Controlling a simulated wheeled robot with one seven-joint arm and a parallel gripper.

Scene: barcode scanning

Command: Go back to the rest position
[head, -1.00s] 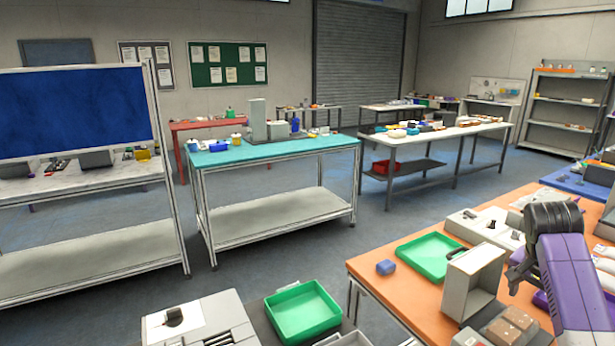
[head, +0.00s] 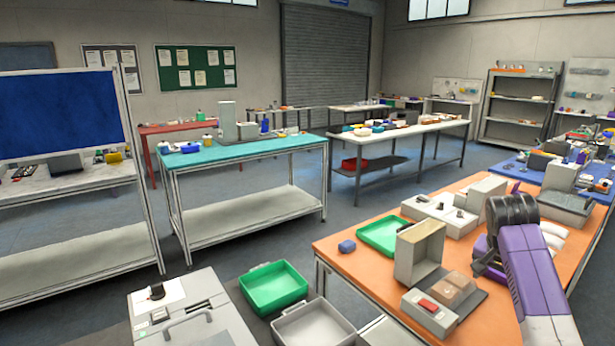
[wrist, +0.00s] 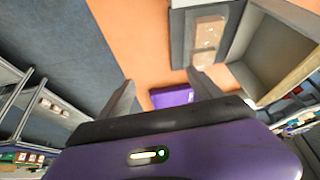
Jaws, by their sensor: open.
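My gripper shows in the wrist view (wrist: 160,92) with its two fingers apart and nothing held between them. It is over the orange workbench (wrist: 118,40). A purple thing (wrist: 172,97) shows between the fingers, lower down; I cannot tell what it is. In the head view my purple and black arm reaches over the orange workbench (head: 480,325) at the right. The gripper itself is mostly hidden there, a dark part showing left of the arm.
On the workbench, left of my arm, stand an open grey box (head: 419,252), brown packages (head: 455,286), a grey unit with a red top (head: 430,312) and a green tray (head: 380,236). Another green tray (head: 273,288) sits at the front. Grey floor (head: 240,240) is open beyond it.

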